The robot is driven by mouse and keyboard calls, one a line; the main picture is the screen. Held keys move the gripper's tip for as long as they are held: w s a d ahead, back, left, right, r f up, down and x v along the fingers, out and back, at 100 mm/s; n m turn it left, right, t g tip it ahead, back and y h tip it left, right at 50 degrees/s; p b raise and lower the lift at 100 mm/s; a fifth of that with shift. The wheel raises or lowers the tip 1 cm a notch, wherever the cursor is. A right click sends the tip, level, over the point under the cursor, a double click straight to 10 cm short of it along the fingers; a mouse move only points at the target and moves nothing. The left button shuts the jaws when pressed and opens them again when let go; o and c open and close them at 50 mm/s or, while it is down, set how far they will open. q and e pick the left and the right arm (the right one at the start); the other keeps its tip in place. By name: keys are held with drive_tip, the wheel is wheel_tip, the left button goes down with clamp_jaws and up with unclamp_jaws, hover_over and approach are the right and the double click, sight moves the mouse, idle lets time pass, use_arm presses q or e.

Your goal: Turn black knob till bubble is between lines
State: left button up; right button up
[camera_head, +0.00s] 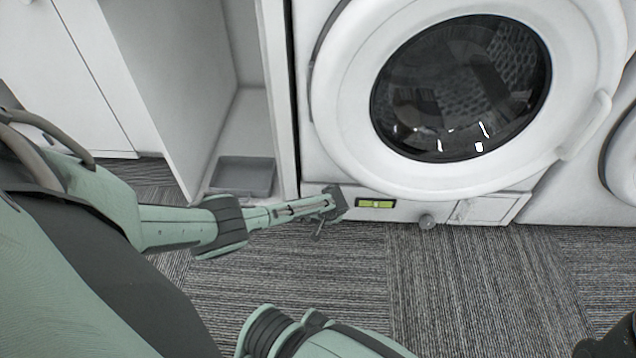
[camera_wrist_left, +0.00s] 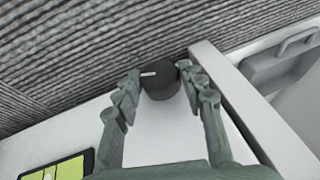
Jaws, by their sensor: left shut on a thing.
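The black knob (camera_wrist_left: 160,84) has a white mark on its rim and sits on a white panel in the left wrist view. My left gripper (camera_head: 336,208) is at the low front of the washer. Its fingers (camera_wrist_left: 161,90) are shut on the knob, one on each side; in the head view they hide most of it. The green bubble level (camera_head: 376,204) in a black frame is just right of the gripper. It also shows in the left wrist view (camera_wrist_left: 62,169), partly cut off. The bubble is too small to place surely against the lines. My right gripper (camera_head: 612,343) shows only as a dark part at the corner.
The white washer (camera_head: 335,75) has a round closed door above the level. A grey tray (camera_head: 243,176) lies in the open white cabinet (camera_head: 165,85) at left. The carpet (camera_head: 450,290) in front is clear.

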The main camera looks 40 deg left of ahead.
use_arm(q)
drive_tip(key=shift+d+f+g+y+b, duration=0.25)
drive_tip(key=shift+g+y+b, duration=0.25)
drive_tip(key=shift+y+b, duration=0.4)
drive_tip(key=shift+r, duration=0.1)
drive_tip(key=shift+w+y, duration=0.1)
drive_tip(key=shift+y, duration=0.2)
drive_tip(key=o, duration=1.2)
drive_tip(key=shift+c, duration=0.2)
drive_tip(key=shift+r, duration=0.15)
drive_tip(key=v, duration=1.1)
drive_tip(key=shift+d+r, duration=0.2)
drive_tip(key=shift+r, duration=0.2)
